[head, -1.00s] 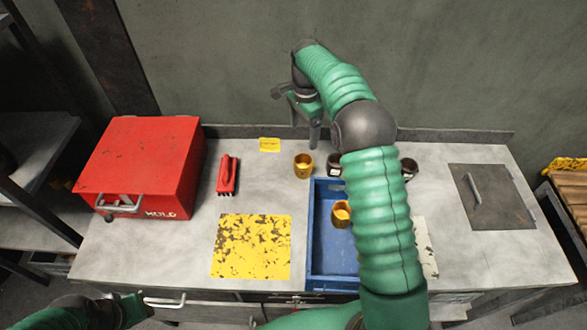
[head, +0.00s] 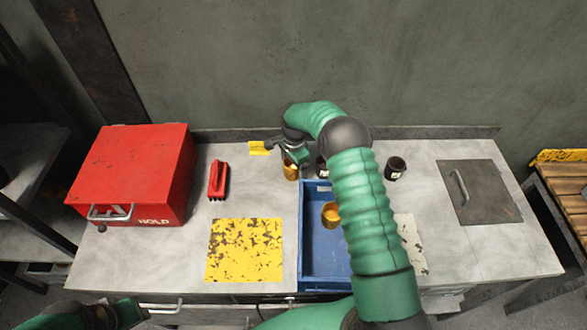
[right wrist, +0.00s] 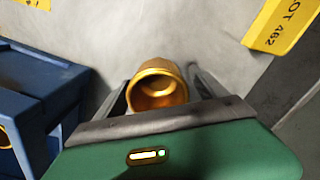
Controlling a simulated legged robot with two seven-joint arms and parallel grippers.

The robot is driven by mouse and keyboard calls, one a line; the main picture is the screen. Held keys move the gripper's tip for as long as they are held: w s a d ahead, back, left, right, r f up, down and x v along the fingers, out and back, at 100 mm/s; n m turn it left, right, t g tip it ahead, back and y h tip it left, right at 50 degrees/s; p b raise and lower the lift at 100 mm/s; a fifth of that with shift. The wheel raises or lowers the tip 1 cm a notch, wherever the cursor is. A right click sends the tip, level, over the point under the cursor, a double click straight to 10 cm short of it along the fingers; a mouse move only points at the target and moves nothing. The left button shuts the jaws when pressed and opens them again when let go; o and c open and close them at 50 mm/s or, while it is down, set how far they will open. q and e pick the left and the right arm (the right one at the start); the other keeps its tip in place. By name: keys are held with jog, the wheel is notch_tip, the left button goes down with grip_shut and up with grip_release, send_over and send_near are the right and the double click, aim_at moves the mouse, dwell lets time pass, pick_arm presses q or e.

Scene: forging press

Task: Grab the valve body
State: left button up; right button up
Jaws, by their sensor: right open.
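A gold, hollow, cylindrical valve body (head: 291,173) stands on the bench behind the blue bin. In the right wrist view the valve body (right wrist: 157,82) shows its open end between the two fingers. My right gripper (head: 290,158) is open, with a finger on each side of it; I cannot tell whether they touch it. A second gold valve body (head: 330,215) is inside the blue bin (head: 301,245). My left gripper (head: 136,313) is low at the left, by the bench front; its jaws are unclear.
A dark cup (head: 322,170) is partly hidden by my right arm; another dark cup (head: 396,168) stands right of it. A yellow tag (head: 259,148), red brush (head: 218,180) and red box (head: 130,175) are to the left. A metal lid (head: 482,195) is at right.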

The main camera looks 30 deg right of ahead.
jog(key=shift+a+r, duration=0.15)
jog(key=shift+a, duration=0.2)
jog(key=c, duration=0.8)
jog(key=shift+d, duration=0.2)
grip_shut()
